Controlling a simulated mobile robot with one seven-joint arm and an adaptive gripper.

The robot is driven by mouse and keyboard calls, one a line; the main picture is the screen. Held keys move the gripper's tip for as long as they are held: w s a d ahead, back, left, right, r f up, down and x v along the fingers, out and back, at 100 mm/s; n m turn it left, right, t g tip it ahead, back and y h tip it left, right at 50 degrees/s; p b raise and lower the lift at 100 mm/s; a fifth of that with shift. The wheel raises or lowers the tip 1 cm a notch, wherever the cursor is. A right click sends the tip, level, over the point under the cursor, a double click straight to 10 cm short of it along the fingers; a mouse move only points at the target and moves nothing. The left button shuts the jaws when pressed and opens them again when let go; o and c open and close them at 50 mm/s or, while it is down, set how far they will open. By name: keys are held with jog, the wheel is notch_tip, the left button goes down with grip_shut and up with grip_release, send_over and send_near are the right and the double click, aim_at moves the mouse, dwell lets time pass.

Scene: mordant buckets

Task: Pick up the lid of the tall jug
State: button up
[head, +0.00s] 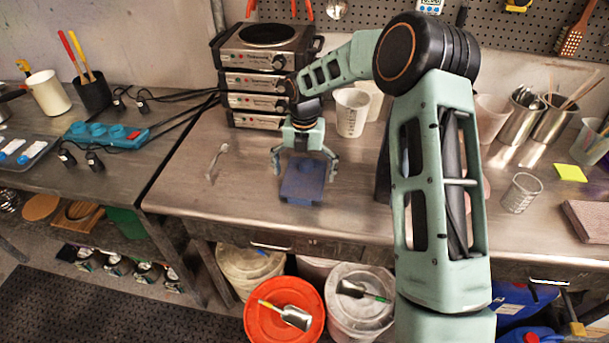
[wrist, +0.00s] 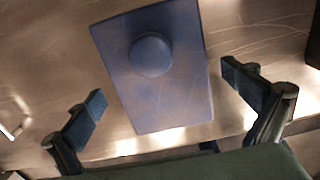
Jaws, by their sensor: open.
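A blue, flat, four-sided lid (head: 302,187) with a round knob is near the front of the workbench, below my gripper in the head view. In the wrist view the lid (wrist: 165,103) fills the upper middle, with its knob (wrist: 151,55) near its centre. I cannot tell whether a jug stands under it. My gripper (head: 305,170) is open and points down. In the wrist view its two fingers (wrist: 164,90) stand apart on either side of the lid, touching nothing that I can see. Nothing is between them except the view of the lid.
Stacked hot plates (head: 262,75) stand at the back, with a white beaker (head: 351,112) to their right. A small pale utensil (head: 217,160) lies left of the lid. A wire-mesh cup (head: 521,193) is at right. Buckets, one with an orange lid (head: 262,322), stand below the bench.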

jog(key=c, duration=1.2)
